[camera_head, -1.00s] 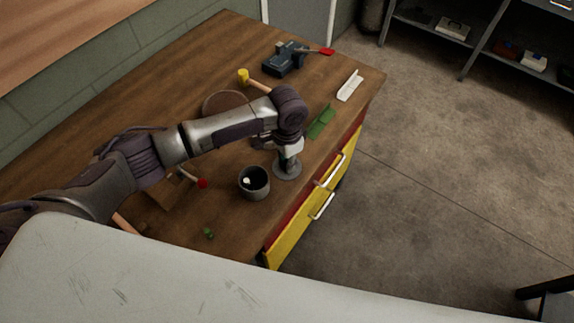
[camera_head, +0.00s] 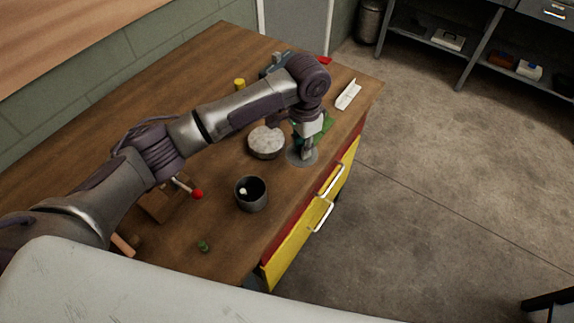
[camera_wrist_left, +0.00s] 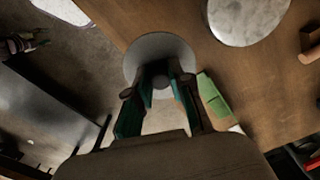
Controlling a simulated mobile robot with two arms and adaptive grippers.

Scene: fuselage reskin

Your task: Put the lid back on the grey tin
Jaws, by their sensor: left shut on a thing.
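The grey tin (camera_head: 251,200) stands open and upright on the wooden bench, with a small pale thing visible inside. The lid, a flat grey disc (camera_head: 296,161), is to the right of and farther back than the tin, apart from it. My left gripper (camera_head: 306,152) points down over the lid. In the left wrist view the fingers (camera_wrist_left: 160,78) are shut on the knob at the middle of the lid (camera_wrist_left: 150,48). The lid overlaps the bench's edge in that view; its exact height above the bench is hard to tell. My right gripper is not in view.
A round, pale-topped block (camera_head: 266,140) stands left of the lid. A green piece (camera_wrist_left: 213,96) lies close by. A wooden block with a red-tipped rod (camera_head: 170,198) is left of the tin, a small green item (camera_head: 204,246) in front. Yellow drawers (camera_head: 300,238) front the bench.

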